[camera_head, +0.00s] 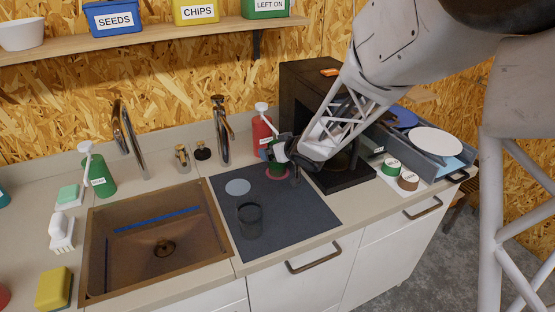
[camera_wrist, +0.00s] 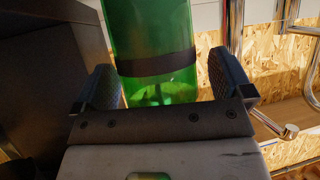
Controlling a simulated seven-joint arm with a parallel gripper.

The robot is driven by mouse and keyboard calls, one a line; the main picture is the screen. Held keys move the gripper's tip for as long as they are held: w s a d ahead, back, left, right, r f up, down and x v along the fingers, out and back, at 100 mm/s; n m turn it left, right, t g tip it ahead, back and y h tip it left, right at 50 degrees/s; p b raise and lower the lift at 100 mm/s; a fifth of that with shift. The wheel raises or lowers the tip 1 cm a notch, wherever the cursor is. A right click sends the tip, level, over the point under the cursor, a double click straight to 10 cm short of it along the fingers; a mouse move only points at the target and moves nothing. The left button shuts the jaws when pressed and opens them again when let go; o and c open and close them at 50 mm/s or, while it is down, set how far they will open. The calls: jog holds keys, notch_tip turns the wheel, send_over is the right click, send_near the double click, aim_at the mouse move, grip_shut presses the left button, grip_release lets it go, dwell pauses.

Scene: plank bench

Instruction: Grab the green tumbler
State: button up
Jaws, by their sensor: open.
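The green tumbler (camera_wrist: 150,35) is translucent with a dark band around it. In the wrist view it stands between the two fingers of my gripper (camera_wrist: 163,82), which are spread apart with a gap visible at each side. In the head view the tumbler (camera_head: 275,168) shows only in part, on a pinkish-red disc on the dark mat. My gripper (camera_head: 287,158) hides much of it there. Whether a finger touches the tumbler cannot be told.
A dark tumbler (camera_head: 250,222) and a grey disc (camera_head: 238,187) are on the dark mat (camera_head: 300,225). A red pump bottle (camera_head: 262,134) stands close behind the green tumbler. A black box-like machine (camera_head: 300,90) is on the right. The brown sink (camera_head: 205,235) is left.

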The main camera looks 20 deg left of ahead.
jog(key=shift+c, duration=0.5)
jog(key=c, duration=1.2)
jog(key=shift+o, duration=0.2)
jog(key=shift+r, duration=0.15)
jog(key=shift+r, duration=1.5)
jog(key=shift+s+d+r, duration=0.15)
jog(key=shift+s, duration=0.1)
jog(key=s+d+r, duration=0.1)
jog(key=s+d, duration=0.7)
jog(key=s, duration=0.5)
jog(key=shift+d+r, duration=0.2)
jog(key=shift+d, duration=0.05)
jog(key=shift+w, duration=0.1)
